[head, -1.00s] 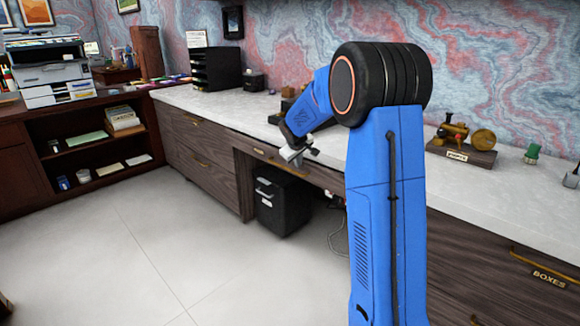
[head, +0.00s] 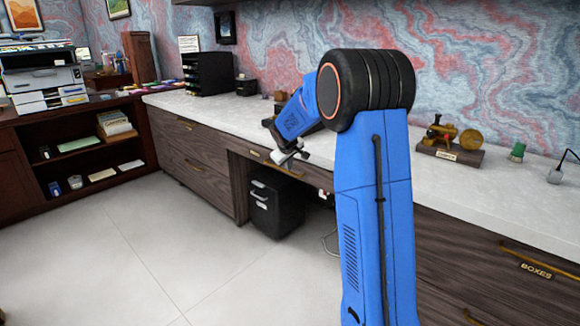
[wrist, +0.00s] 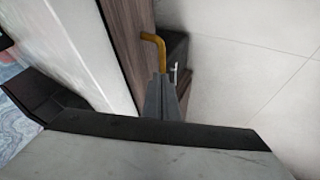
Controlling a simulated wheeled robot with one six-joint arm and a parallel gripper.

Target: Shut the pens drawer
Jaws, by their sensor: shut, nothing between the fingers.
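A shallow dark-wood drawer front (head: 318,178) with a brass handle sits under the white desk top, above the knee space. Its small label (head: 254,154) is too small to read, so I cannot confirm it is the pens drawer. It looks near flush with the desk front; I cannot tell whether a gap remains. My gripper (head: 286,158) is at this drawer's front, pointing down. In the wrist view my gripper (wrist: 161,98) is shut and empty, its tips close to the brass handle (wrist: 155,44). Contact with the handle or front is not clear.
A black cabinet (head: 275,208) stands in the knee space below the drawer. The white desk top (head: 215,106) holds a black letter tray (head: 208,74) and a brass model (head: 450,138). A drawer labelled BOXES (head: 536,271) is at right. The floor (head: 130,250) in front is clear.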

